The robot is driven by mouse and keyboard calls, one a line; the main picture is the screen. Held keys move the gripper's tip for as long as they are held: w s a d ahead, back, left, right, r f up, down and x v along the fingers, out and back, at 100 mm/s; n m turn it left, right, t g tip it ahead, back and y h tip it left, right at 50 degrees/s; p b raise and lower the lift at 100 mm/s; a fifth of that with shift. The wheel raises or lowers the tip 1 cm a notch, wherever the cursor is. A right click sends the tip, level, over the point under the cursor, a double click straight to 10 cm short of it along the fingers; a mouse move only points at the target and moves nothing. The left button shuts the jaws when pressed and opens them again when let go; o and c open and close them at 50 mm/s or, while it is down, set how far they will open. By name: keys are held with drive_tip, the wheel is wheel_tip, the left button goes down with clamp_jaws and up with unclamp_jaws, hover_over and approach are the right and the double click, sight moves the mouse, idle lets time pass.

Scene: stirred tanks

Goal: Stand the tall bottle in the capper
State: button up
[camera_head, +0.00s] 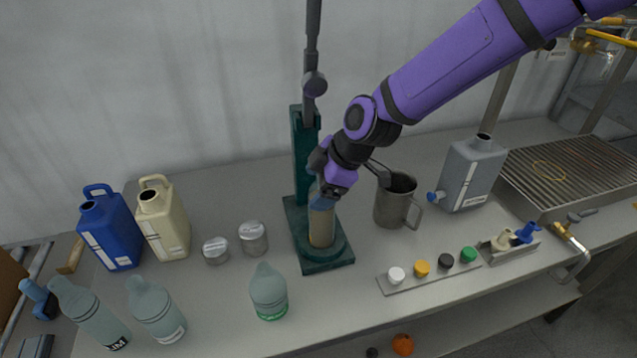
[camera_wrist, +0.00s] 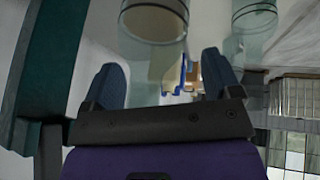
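The dark green capper (camera_head: 299,155) stands at mid-table with its lever up. A tan cylinder (camera_head: 321,230), which looks like a filled bottle, stands upright on its round base (camera_head: 340,254). My gripper (camera_head: 324,200) is at the cylinder's top and hides that end. In the wrist view my gripper (camera_wrist: 163,80) has its blue fingers wide apart, with nothing clearly clamped between them. The capper's green side (camera_wrist: 45,60) is at the left there. A translucent bottle (camera_wrist: 152,20) shows beyond the fingers. I cannot tell whether the fingers touch the cylinder.
Pale green bottles stand in front: one at far left (camera_head: 92,315), one beside it (camera_head: 158,312), one nearer the capper (camera_head: 268,294). Two metal tins (camera_head: 253,240) sit left of the capper. A steel jug (camera_head: 392,205) stands close right. A cap strip (camera_head: 430,277) lies front right.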

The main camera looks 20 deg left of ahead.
drive_tip(key=shift+r, duration=0.1)
drive_tip(key=v, duration=1.2)
idle(0.4)
drive_tip(key=s+d+r+m+t+h, duration=0.1)
drive_tip(key=d+r+m+h, duration=0.2)
drive_tip(key=d, duration=0.5)
drive_tip(key=s+d+r+m+t+h, duration=0.1)
drive_tip(key=s+d+r+m+t, duration=0.1)
drive_tip(key=d+m, duration=0.45)
drive_tip(key=s+d+r+m+t+h, duration=0.1)
drive_tip(key=d+r+m, duration=0.15)
drive_tip(key=d, duration=0.65)
drive_tip(key=s+d+r+m, duration=0.2)
drive_tip(key=s+d+m, duration=0.3)
drive_tip(key=s+d, duration=0.2)
drive_tip(key=s+d+r+m+t+h, duration=0.1)
drive_tip(key=s+d+r+m, duration=0.2)
drive_tip(key=s+d+m, duration=0.3)
drive_tip(key=shift+s+d+r, duration=0.15)
drive_tip(key=shift+s+d, duration=0.2)
drive_tip(key=shift+d, duration=0.65)
